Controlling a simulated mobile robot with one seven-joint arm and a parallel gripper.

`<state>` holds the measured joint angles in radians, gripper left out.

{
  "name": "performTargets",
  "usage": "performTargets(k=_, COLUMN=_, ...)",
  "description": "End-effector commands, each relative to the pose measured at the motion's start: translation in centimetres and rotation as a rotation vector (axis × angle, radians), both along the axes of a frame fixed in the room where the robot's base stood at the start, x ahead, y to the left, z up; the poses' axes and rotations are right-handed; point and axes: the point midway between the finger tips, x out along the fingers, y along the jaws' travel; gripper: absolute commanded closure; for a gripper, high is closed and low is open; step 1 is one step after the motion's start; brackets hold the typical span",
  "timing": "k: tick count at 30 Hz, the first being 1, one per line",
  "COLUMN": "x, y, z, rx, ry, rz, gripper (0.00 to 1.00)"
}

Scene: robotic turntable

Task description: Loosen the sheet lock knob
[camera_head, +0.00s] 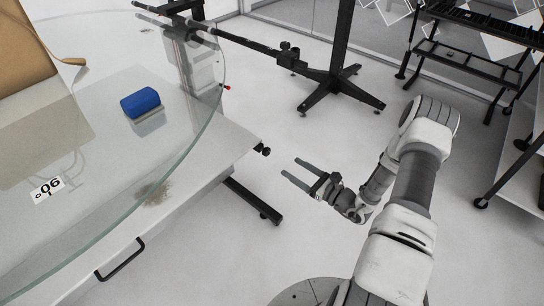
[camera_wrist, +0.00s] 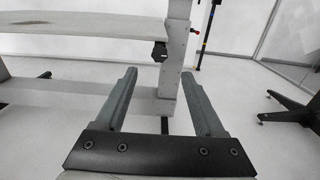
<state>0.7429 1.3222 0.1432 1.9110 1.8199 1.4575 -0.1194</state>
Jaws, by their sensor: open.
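A small dark knob (camera_head: 264,150) sticks out at the corner of the white table frame under the glass top. It also shows in the wrist view as a black knob (camera_wrist: 159,50) beside a grey upright post. I cannot tell for sure that it is the sheet lock knob. My gripper (camera_head: 291,168) is open and empty, its fingers pointing at the table, right of and slightly below the knob in the head view. In the wrist view the gripper (camera_wrist: 159,74) has the knob between and beyond its fingertips, with a gap and no contact visible.
The round glass top (camera_head: 185,150) carries a blue roll (camera_head: 141,102). A black stand (camera_head: 338,85) with a horizontal bar reaches toward the table at the back. A black table foot (camera_head: 252,200) lies low near my gripper. A black rack (camera_head: 470,60) stands right; open floor lies between.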

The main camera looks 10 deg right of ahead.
Motion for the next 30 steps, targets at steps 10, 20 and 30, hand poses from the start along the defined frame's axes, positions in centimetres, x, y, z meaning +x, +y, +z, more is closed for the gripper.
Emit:
performTargets(k=10, x=5.8, y=4.4, z=-0.1, rx=-0.001, ry=-0.003, rz=0.004, gripper=0.29)
performTargets(k=20, x=8.0, y=5.9, z=0.0, rx=-0.001, ry=-0.001, rz=0.001, gripper=0.29)
performTargets(k=30, x=8.0, y=5.9, z=0.0, rx=-0.001, ry=-0.001, rz=0.001, gripper=0.47)
